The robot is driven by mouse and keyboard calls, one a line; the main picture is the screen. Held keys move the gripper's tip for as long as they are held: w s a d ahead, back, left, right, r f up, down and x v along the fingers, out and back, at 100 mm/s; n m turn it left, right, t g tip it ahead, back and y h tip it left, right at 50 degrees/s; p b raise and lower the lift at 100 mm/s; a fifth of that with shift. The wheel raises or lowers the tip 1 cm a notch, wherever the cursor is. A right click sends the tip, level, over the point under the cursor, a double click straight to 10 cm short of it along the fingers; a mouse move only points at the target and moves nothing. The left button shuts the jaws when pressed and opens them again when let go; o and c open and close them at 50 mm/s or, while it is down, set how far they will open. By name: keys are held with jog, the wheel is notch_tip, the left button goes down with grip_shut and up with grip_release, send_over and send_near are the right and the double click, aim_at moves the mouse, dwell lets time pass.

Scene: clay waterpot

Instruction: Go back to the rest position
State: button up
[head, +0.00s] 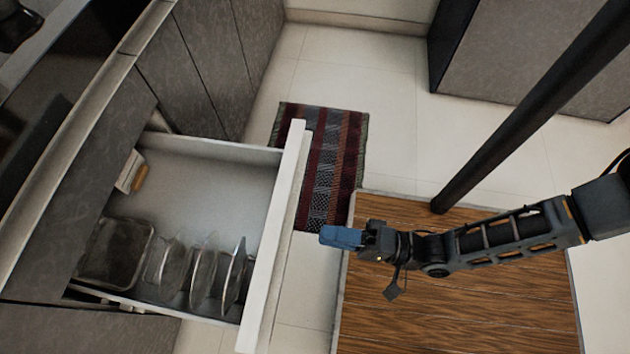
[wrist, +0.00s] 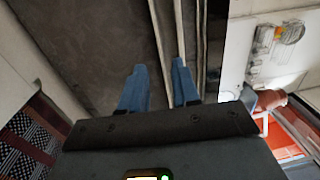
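My gripper (head: 324,237) shows in the head view at the end of my arm, with blue fingers pointing left. It is just right of the open drawer's front panel and over the left edge of the wooden surface in the picture. In the wrist view my gripper (wrist: 159,66) has its two blue fingers apart, with nothing between them. A reddish-brown rounded thing (wrist: 270,99) shows at the right of the wrist view; I cannot tell if it is the clay waterpot.
A white drawer (head: 282,225) stands open at the left, holding several clear glass dishes (head: 203,274). A patterned rug (head: 335,150) lies on the floor behind it. A wooden surface (head: 455,310) is under my arm. Grey cabinets (head: 205,70) line the left.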

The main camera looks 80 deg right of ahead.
jog(key=shift+s, duration=0.65)
notch_tip(320, 180, up, 40)
jog(key=w+n+g+p, duration=0.1)
jog(key=n+g+p, duration=0.3)
jog(key=n+p, duration=1.4)
jog(key=shift+w, duration=0.25)
jog(key=shift+f, duration=0.1)
